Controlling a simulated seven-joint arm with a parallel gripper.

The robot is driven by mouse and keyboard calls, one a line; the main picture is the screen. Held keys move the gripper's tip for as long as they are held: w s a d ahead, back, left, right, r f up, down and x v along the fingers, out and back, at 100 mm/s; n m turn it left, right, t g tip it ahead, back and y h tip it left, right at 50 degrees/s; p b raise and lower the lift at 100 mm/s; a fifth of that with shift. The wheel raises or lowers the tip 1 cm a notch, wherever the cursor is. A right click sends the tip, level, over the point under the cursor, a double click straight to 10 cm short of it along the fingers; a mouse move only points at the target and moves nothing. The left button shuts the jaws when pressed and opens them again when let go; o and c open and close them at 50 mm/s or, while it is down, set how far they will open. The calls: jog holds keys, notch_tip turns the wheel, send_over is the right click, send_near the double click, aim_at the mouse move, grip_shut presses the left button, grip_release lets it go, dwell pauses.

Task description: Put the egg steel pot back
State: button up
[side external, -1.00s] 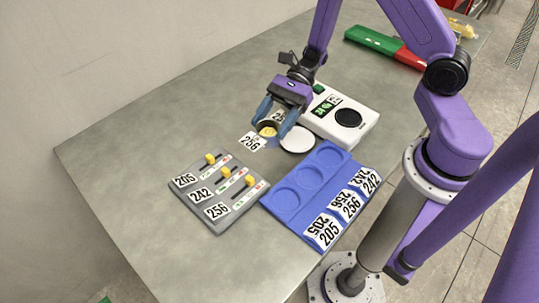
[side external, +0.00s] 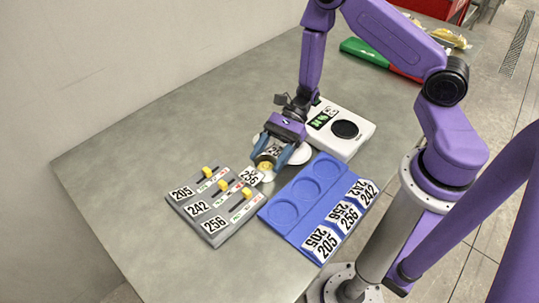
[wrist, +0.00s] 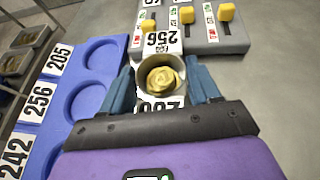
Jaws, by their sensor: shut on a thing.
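The small steel pot (wrist: 160,75) holds yellow, egg-like contents and carries white tags reading 256. My gripper (side external: 268,161) is shut on it, with a blue finger on each side in the wrist view. In the side view the pot (side external: 264,167) is between the slider panel and the blue tray (side external: 312,215); its height above the table is hard to tell. The tray has three round recesses, all empty, and tags reading 205, 256 and 242. It also shows at left in the wrist view (wrist: 108,50).
A grey panel (side external: 213,208) with three yellow sliders, tagged 205, 242 and 256, lies left of the tray. A white scale (side external: 350,145) with a black round plate stands behind the tray. A white disc (side external: 297,152) lies behind my gripper. The table's left side is clear.

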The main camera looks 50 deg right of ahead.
jog(key=shift+f, duration=0.1)
jog(key=o, duration=1.3)
jog(key=shift+c, duration=0.2)
